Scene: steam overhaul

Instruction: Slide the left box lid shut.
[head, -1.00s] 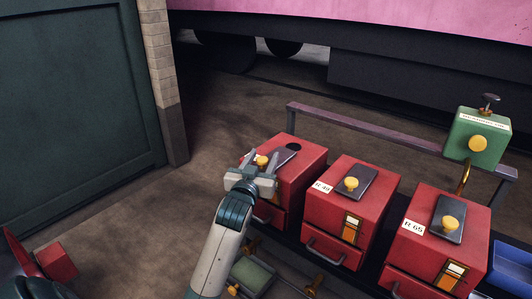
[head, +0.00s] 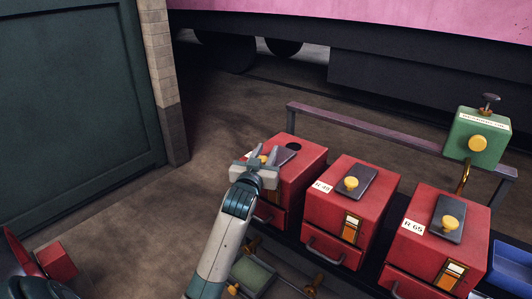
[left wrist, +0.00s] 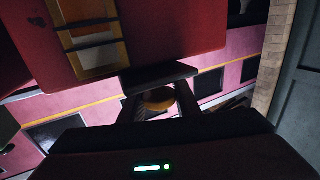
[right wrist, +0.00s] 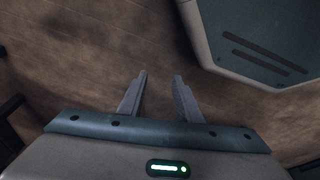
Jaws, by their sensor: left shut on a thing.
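The left red box (head: 310,172) has a dark sliding lid (head: 285,155) on its top, with a round dark hole (head: 293,146) uncovered beside the lid. The lid's yellow knob (head: 263,159) shows between the fingers of my left gripper (head: 264,155). In the left wrist view the knob (left wrist: 158,99) sits between both fingers, under the dark lid edge (left wrist: 158,74). My left gripper is shut on the knob. My right gripper (right wrist: 160,80) shows in the right wrist view, open and empty above the brown floor.
Two more red boxes, a middle one (head: 370,212) and a right one (head: 470,235), stand to the right with their own knobbed lids. A green box (head: 484,140) on a brass stem rises at the right. A rail (head: 380,128) runs behind the boxes.

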